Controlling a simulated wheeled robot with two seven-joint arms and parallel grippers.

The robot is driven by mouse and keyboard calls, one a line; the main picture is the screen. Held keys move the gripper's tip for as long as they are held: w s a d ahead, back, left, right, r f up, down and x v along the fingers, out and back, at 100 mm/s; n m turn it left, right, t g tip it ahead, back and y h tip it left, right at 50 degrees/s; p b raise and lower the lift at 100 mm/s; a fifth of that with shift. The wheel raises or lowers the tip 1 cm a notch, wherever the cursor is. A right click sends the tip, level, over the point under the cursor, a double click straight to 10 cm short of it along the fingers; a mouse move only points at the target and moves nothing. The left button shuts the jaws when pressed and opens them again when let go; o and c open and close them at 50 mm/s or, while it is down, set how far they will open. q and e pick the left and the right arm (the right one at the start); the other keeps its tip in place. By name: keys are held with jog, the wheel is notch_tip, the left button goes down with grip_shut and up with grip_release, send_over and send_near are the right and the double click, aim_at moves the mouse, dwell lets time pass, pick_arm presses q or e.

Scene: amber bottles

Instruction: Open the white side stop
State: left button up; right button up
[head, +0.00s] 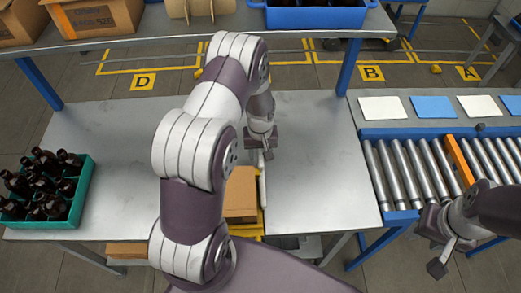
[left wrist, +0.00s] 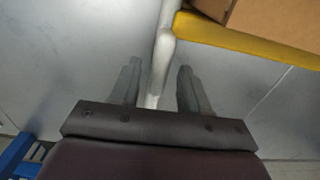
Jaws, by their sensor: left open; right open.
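The white side stop (left wrist: 160,70) is a pale narrow bar beside a yellow edge (left wrist: 250,42) and a cardboard box (left wrist: 285,20) in the left wrist view. In the head view a sliver of the stop (head: 262,190) shows right of the box (head: 240,195), partly hidden by my arm. My left gripper (head: 264,155) is open over the table. In the left wrist view the bar's near end lies between the fingers of this gripper (left wrist: 158,88); contact cannot be told. My right gripper (head: 445,252) is open and empty at the lower right, near the conveyor.
A green crate (head: 75,212) of amber bottles stands on the table's left. A roller conveyor (head: 400,175) with an orange bar (head: 459,160) lies right. A raised shelf (head: 200,32) with boxes and a blue bin (head: 315,17) crosses the back. Bare table (head: 310,170) lies right of the gripper.

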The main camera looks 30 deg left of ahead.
pick_arm(q)
jog(key=shift+s, duration=0.1)
grip_shut()
jog(key=n, duration=0.5)
jog(key=shift+s+a+n+b, duration=0.15)
jog(key=shift+a+n+b, duration=0.15)
jog(key=shift+n+b, duration=0.1)
jog(key=n, duration=0.6)
jog(key=shift+s+a, duration=0.1)
jog(key=shift+s, duration=0.25)
dwell(0.3)
grip_release()
